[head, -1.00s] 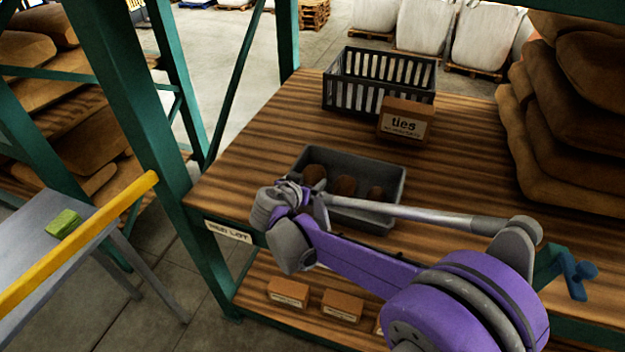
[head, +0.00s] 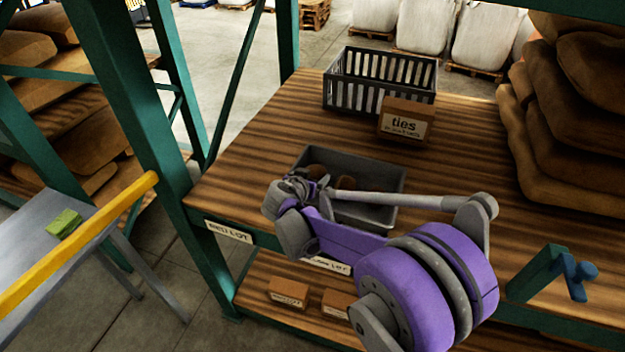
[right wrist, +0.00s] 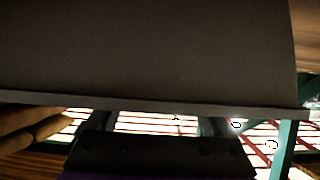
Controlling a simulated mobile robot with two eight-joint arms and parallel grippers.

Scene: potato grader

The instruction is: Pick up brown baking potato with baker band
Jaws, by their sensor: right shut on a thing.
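The grey tray (head: 388,212) stands near the front edge of the wooden table. Brown potatoes (head: 317,171) lie in it, partly hidden by my right arm; I cannot make out a baker band on any. My right gripper (head: 322,190) is down at the tray's left part, shut, apparently on a brown potato, though its fingertips and the thing between them are mostly hidden. In the right wrist view a dark grey surface (right wrist: 150,55), apparently the tray wall, fills the upper half and hides the jaws. My left gripper is not in view.
A dark slatted crate (head: 380,75) and a "ties" box (head: 405,122) stand behind the tray. Full brown sacks (head: 560,140) are stacked at the right. A green post (head: 140,130) rises at the left. Small boxes (head: 290,292) lie on the lower shelf. Table left of the tray is clear.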

